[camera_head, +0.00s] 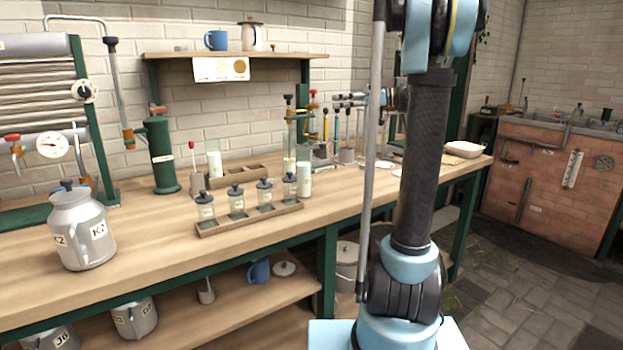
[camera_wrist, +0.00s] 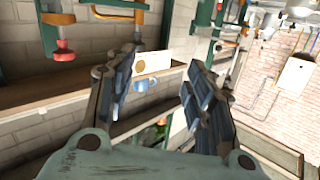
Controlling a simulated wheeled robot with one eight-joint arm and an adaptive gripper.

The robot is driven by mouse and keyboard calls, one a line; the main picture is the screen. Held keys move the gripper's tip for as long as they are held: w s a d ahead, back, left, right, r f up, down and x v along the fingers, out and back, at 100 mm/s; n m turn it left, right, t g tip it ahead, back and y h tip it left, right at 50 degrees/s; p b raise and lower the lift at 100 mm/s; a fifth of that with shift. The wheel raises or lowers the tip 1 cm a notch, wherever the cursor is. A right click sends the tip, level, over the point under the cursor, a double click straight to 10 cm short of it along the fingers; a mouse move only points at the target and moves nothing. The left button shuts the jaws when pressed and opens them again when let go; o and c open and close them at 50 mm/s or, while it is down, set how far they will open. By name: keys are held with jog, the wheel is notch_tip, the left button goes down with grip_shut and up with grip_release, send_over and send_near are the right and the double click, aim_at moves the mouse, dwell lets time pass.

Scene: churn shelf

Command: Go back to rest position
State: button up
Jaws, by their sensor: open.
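My gripper (camera_wrist: 160,95) shows in the wrist view with its two fingers spread apart and nothing between them. Beyond the fingers are the wall shelf, a pale card and a blue mug (camera_wrist: 143,84). My arm stands upright in the right middle of the head view, in front of the workbench (camera_head: 150,262).
A metal can (camera_head: 82,232) marked K2 stands at the bench's left. A wooden rack (camera_head: 250,218) holds several lidded jars. A wall shelf (camera_head: 180,54) carries a blue mug (camera_head: 216,40) and a pale pot (camera_head: 251,36). Paved floor (camera_head: 530,290) is clear at the right.

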jog(key=s+a+f+m+g+h, duration=0.15)
jog(key=s+f+m+h, duration=0.25)
jog(key=s+f, duration=0.5)
jog(key=s+a+f+m+h, duration=0.2)
jog(key=s+f+m+h, duration=0.15)
jog(key=s+f, duration=0.65)
jog(key=s+d+f+m+h, duration=0.3)
jog(key=s+d+f, duration=0.3)
jog(key=s+f, duration=0.2)
jog(key=s+d+f+m+h, duration=0.3)
jog(key=s+d+f+h, duration=0.3)
jog(key=s+f, duration=0.3)
jog(key=shift+s+d+m, duration=0.15)
jog(key=shift+s+m, duration=0.2)
jog(key=shift+s, duration=0.8)
jog(key=shift+f, duration=0.1)
jog(key=shift+w+f, duration=0.2)
jog(key=shift+w, duration=0.25)
